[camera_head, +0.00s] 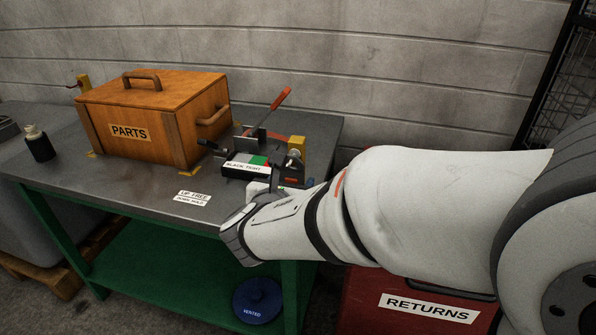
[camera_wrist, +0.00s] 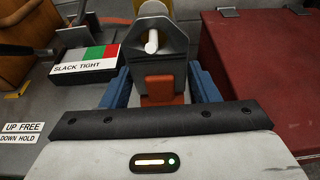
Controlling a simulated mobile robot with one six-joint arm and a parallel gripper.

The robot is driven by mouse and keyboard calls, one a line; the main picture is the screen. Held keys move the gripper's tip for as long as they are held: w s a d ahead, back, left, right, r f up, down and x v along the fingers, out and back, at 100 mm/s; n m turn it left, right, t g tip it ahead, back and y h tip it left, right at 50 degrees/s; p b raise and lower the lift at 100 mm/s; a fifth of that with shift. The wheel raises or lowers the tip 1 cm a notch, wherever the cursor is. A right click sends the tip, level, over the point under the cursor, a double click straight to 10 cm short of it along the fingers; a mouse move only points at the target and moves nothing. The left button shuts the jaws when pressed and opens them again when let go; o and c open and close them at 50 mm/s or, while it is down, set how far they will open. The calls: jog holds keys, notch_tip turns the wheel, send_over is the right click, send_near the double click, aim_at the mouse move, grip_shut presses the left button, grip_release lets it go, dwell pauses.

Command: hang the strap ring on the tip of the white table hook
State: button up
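In the wrist view the blue fingers of my gripper (camera_wrist: 162,92) flank a dark grey plate-like piece with an orange-red block at its base. I take this piece for the strap ring (camera_wrist: 177,55); the fingers appear closed on its sides. The white hook (camera_wrist: 152,40) shows as a rounded white tip within the outline of the ring's upper part. I cannot tell whether the tip passes through the ring or lies beyond it. In the head view my gripper (camera_head: 264,192) is at the table's right front edge, its fingers mostly hidden by my wrist.
A SLACK/TIGHT indicator box (camera_head: 245,165) stands close by, left of the gripper in the wrist view. A red-handled lever (camera_head: 281,98) rises behind it. A wooden PARTS box (camera_head: 150,110) is further left. A red RETURNS bin (camera_head: 405,310) stands right of the table.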

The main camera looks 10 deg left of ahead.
jog(key=o, duration=0.3)
jog(key=p+v, duration=0.2)
jog(key=v, duration=0.5)
jog(key=s+d+r+m+g+h+p, duration=0.1)
jog(key=d+r+m+g+h+p, duration=0.2)
jog(key=d+m, duration=0.35)
jog(key=s+d+r+m+g+p, duration=0.1)
jog(key=d+r+m+g+p, duration=0.15)
jog(key=d+m+p, duration=0.45)
jog(key=s+d+r+m+g+h+p, duration=0.1)
jog(key=d+r+m+g+h+p, duration=0.2)
jog(key=d, duration=0.6)
jog(key=s+d+r+m+g+y+p, duration=0.1)
jog(key=s+d+r+m+y+p, duration=0.1)
jog(key=m, duration=0.7)
jog(key=s+d+r+m+g+y+p, duration=0.2)
jog(key=s+r+m+y+p, duration=0.2)
jog(key=r+m+p, duration=0.3)
jog(key=m+y+p, duration=0.1)
jog(key=m, duration=0.1)
jog(key=shift+d+m+p, duration=0.3)
jog(key=shift+m+p, duration=0.05)
jog(key=shift+s+g, duration=0.1)
jog(key=shift+g, duration=0.15)
